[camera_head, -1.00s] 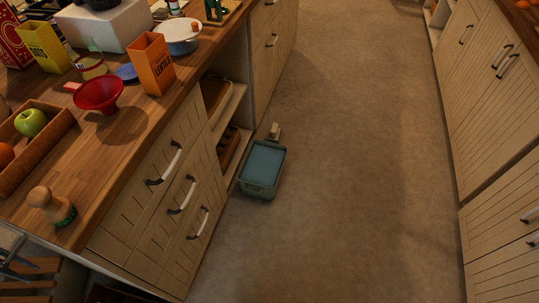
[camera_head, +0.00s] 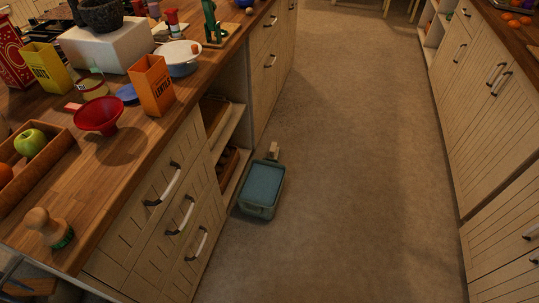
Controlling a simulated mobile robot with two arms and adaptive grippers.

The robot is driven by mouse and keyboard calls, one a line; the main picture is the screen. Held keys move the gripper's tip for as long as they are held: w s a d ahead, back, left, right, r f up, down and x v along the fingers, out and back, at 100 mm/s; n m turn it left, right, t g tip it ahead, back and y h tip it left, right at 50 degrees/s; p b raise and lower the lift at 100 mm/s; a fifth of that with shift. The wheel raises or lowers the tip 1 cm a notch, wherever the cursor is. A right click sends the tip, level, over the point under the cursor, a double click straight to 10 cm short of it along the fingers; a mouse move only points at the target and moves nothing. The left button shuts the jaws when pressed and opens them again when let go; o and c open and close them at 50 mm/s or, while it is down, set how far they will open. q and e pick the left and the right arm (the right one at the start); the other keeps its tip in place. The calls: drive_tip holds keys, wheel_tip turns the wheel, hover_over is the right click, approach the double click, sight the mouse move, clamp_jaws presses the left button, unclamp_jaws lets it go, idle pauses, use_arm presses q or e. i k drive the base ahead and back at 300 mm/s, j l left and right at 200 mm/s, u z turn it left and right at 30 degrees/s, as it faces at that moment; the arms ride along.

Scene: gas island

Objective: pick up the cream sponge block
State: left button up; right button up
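A small cream block (camera_head: 273,149), which looks like the sponge block, is on the floor just behind the far end of a blue-green bin. Its lower part is partly hidden by the bin.
The blue-green bin (camera_head: 261,213) stands on the floor beside the island's open shelves (camera_head: 236,172). The wooden counter (camera_head: 122,148) at left holds a red funnel (camera_head: 98,115), an orange lentils box (camera_head: 152,86) and a fruit tray (camera_head: 62,150). The floor (camera_head: 350,180) to the right is clear.

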sight(274, 153)
drive_tip(key=i+l+u, duration=0.1)
drive_tip(key=u, duration=0.35)
drive_tip(key=i+l+u, duration=0.1)
drive_tip(key=u, duration=0.35)
drive_tip(key=l+u, duration=0.15)
drive_tip(key=u, duration=0.3)
drive_tip(key=i+l+u, duration=0.2)
drive_tip(key=l+u, duration=0.15)
drive_tip(key=l, duration=0.55)
drive_tip(key=l+u, duration=0.35)
drive_tip(key=l, duration=0.55)
drive_tip(key=l+u, duration=0.3)
drive_tip(key=l, duration=0.7)
